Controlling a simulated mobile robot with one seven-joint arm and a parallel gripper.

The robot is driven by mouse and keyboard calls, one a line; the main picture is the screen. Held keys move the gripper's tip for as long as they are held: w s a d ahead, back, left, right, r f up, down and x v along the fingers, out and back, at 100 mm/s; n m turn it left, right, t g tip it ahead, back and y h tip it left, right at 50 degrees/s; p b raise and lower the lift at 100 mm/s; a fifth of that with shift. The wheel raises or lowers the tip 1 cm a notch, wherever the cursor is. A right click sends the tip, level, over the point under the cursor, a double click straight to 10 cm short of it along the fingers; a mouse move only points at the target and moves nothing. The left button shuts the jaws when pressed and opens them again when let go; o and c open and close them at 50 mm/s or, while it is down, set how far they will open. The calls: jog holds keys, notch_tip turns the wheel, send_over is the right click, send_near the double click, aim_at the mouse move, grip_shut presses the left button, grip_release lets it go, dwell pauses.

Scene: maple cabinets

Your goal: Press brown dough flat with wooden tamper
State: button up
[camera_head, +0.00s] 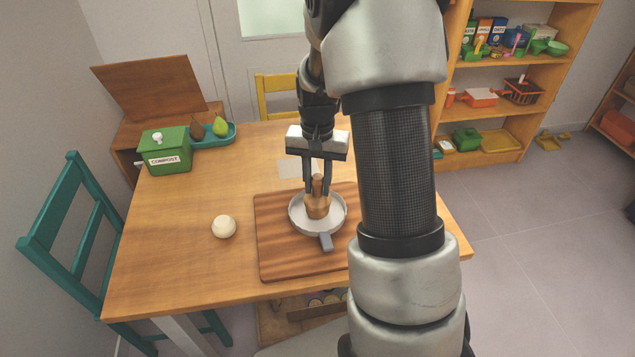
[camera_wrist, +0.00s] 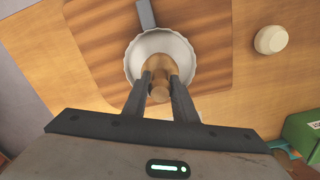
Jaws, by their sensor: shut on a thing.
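The wooden tamper (camera_head: 317,206) is upright in a round pale pan (camera_head: 295,222) on the table. My gripper (camera_head: 317,188) is shut on the tamper's handle from above. In the wrist view the tamper (camera_wrist: 160,68) stands between the fingertips of my gripper (camera_wrist: 161,82), over the middle of the pan (camera_wrist: 135,60). No brown dough can be made out; the tamper and fingers cover the pan's centre. A pale cream dough ball (camera_head: 224,227) lies on the table left of the board, and also shows in the wrist view (camera_wrist: 271,39).
The pan rests on a striped wooden board (camera_head: 275,260). A green compost box (camera_head: 165,151) and a teal tray (camera_head: 226,138) with pears stand at the back left. A teal chair (camera_head: 75,240) is left of the table, a yellow chair (camera_head: 275,83) behind. The table's left front is clear.

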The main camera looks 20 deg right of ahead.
jog(key=shift+f, duration=0.25)
dwell(0.8)
jog(key=shift+r, duration=0.15)
jog(key=shift+r+p, duration=0.4)
jog(key=shift+r, duration=0.1)
dwell(0.4)
jog(key=shift+w+a, duration=0.2)
jog(key=shift+a, duration=0.85)
jog(key=shift+f+b, duration=0.5)
jog(key=shift+f, duration=0.55)
dwell(0.6)
jog(key=shift+r, duration=0.1)
